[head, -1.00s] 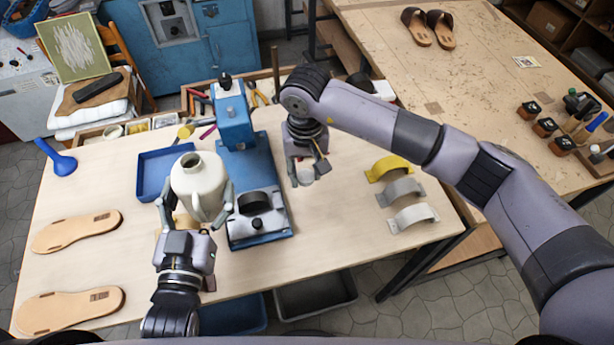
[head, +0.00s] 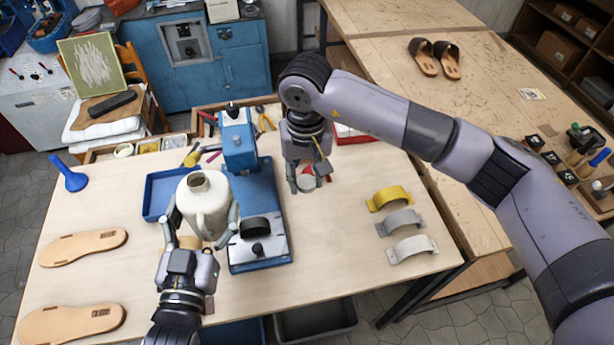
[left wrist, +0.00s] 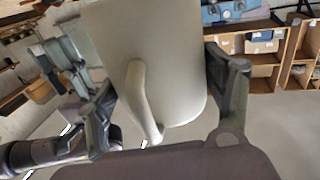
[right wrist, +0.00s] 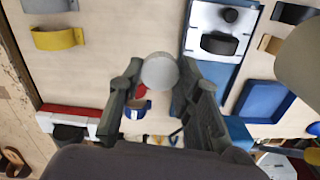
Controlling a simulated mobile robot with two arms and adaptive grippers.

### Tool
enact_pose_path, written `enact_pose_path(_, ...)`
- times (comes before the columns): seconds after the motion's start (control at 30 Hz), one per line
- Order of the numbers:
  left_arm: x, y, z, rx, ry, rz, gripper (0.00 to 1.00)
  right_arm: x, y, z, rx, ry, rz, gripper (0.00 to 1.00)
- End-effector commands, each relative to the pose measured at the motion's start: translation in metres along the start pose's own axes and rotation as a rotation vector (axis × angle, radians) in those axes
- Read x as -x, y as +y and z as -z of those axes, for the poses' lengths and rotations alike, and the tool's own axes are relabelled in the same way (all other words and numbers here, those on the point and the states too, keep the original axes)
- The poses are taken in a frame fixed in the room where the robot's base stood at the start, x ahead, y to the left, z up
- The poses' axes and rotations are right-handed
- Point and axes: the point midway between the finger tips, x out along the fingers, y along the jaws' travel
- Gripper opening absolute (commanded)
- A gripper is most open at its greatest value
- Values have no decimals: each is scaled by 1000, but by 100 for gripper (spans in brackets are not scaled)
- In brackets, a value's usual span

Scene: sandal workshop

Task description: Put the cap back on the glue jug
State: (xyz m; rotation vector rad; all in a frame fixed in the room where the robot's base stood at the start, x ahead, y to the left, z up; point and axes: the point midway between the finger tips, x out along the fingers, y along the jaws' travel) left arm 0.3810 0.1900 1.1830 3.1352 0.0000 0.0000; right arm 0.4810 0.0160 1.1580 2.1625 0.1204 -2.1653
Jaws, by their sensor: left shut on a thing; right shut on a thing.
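The off-white glue jug (head: 205,208) is upright, its open, uncapped mouth facing up, left of the blue press. My left gripper (head: 203,226) is shut around the jug's sides. The jug's body and curved handle fill the middle of the left wrist view (left wrist: 170,50). My right gripper (head: 307,184) is shut on a pale round cap (head: 306,183), held above the table to the right of the press and apart from the jug. The cap shows between the fingertips in the right wrist view (right wrist: 160,71).
The blue press (head: 239,150) stands between the grippers, with its base reaching forward. A blue tray (head: 157,206) lies behind and left of the jug. Sandal soles (head: 84,247) lie at left, curved straps (head: 388,198) at right. The front right of the table is clear.

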Motion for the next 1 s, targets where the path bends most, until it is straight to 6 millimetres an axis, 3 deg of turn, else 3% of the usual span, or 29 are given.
enact_pose_path(0.53,0,0,2,0,3,0,35,3,0,0,0,1,0,23)
enact_pose_path(0.57,0,0,2,0,3,0,74,3,0,0,0,1,0,23)
enact_pose_path(1.0,0,0,2,0,3,0,44,3,0,0,0,1,0,23)
